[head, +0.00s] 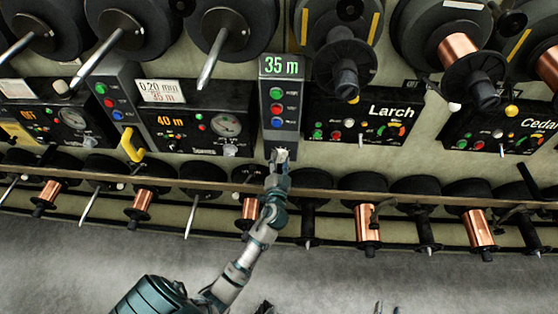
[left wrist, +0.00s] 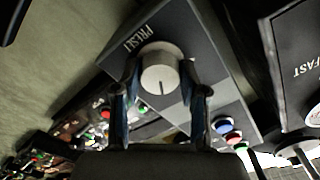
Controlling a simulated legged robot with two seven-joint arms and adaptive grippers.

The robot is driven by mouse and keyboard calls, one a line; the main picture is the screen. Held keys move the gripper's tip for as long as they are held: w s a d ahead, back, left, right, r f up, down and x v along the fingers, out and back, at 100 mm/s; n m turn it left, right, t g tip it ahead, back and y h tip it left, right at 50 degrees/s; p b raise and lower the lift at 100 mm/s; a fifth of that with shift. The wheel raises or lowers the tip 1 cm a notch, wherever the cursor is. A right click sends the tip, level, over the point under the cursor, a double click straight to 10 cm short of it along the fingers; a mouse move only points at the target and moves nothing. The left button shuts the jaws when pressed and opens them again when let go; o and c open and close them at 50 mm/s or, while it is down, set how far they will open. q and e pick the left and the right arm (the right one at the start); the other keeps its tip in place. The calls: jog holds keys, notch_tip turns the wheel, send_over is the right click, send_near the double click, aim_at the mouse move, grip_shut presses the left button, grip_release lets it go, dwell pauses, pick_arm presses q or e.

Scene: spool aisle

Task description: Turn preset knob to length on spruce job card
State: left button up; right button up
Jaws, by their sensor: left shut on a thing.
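My left gripper (head: 279,156) is at the bottom of a grey control post (head: 291,138) with green, red and blue buttons. In the left wrist view its fingers sit on both sides of a pale round preset knob (left wrist: 161,70), shut on it, under the word PRESET. The knob carries a dark pointer line. The green display (head: 282,66) on top of the post reads 35 m. A job card (head: 162,91) on the panel to its left shows 0.20 mm and, in red, what looks like 35 m. My right gripper (head: 387,308) barely shows at the bottom edge, its tips apart.
The panel (head: 195,128) left of the post reads 40 m and has a gauge. The Larch panel (head: 365,118) is to the right, with Cedar beyond. Large spools hang above. A rail (head: 340,192) with several smaller spools runs below. A yellow hook (head: 131,145) sticks out at left.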

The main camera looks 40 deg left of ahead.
pick_arm(q)
jog(key=shift+f, duration=0.15)
jog(key=o, duration=1)
jog(key=shift+o, duration=0.7)
jog(key=shift+w+f, duration=0.1)
jog(key=shift+w, duration=0.05)
jog(key=shift+s, duration=0.25)
jog(key=v, duration=1.1)
jog(key=shift+s+d, duration=0.15)
jog(key=shift+s, duration=0.05)
